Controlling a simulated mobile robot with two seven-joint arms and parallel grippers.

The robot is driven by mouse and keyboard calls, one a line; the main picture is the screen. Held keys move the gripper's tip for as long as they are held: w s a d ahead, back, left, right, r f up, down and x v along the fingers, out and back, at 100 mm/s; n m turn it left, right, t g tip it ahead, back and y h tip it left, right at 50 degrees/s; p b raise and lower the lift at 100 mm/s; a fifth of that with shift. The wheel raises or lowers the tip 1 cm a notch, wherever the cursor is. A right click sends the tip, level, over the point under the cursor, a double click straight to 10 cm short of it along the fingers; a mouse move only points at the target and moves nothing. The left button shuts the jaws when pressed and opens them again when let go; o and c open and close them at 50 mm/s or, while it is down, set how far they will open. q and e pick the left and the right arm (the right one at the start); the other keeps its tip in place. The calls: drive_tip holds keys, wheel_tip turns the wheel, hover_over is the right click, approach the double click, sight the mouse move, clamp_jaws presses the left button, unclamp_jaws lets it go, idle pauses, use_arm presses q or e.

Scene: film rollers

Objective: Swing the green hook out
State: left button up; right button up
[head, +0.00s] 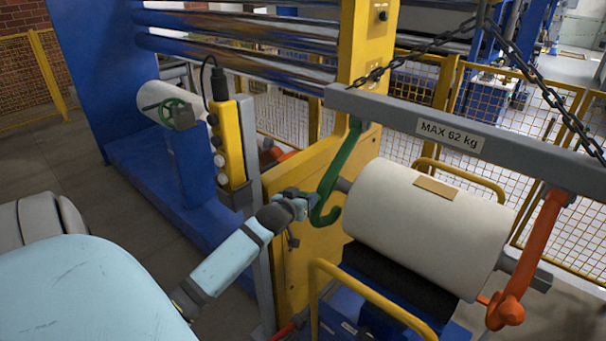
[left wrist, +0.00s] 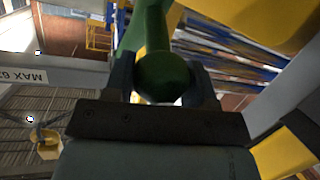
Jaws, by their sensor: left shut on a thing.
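The green hook (head: 339,167) hangs from the left end of the grey lifting beam (head: 390,114), marked MAX 62 kg. Its curved lower end is beside the left end of the white roll (head: 430,220), near the roll's shaft stub. My left gripper (head: 308,203) is at the hook's lower part. In the left wrist view the two fingers (left wrist: 165,85) are shut on the green hook (left wrist: 164,70), one on each side. An orange hook (head: 530,260) hangs at the beam's right end, by the roll's right shaft end. My right gripper is not in view.
A yellow machine frame (head: 362,50) stands just behind the hook. Yellow rails (head: 375,300) run around the cart under the roll. A yellow control pendant (head: 228,145) hangs at the left. Chains (head: 425,48) rise from the beam. Mesh fences (head: 20,85) stand behind.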

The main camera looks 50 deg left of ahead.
use_arm(q)
drive_tip(key=o, duration=1.1)
drive_tip(key=shift+a+r, duration=0.1)
drive_tip(key=shift+r, duration=0.2)
drive_tip(key=shift+o, duration=0.7)
drive_tip(key=shift+f, duration=0.1)
drive_tip(key=shift+s, duration=0.1)
drive_tip(key=shift+s+d, duration=0.2)
drive_tip(key=shift+s, duration=0.05)
drive_tip(key=b+v, duration=0.1)
drive_tip(key=v, duration=1.2)
drive_tip(key=shift+b, duration=0.35)
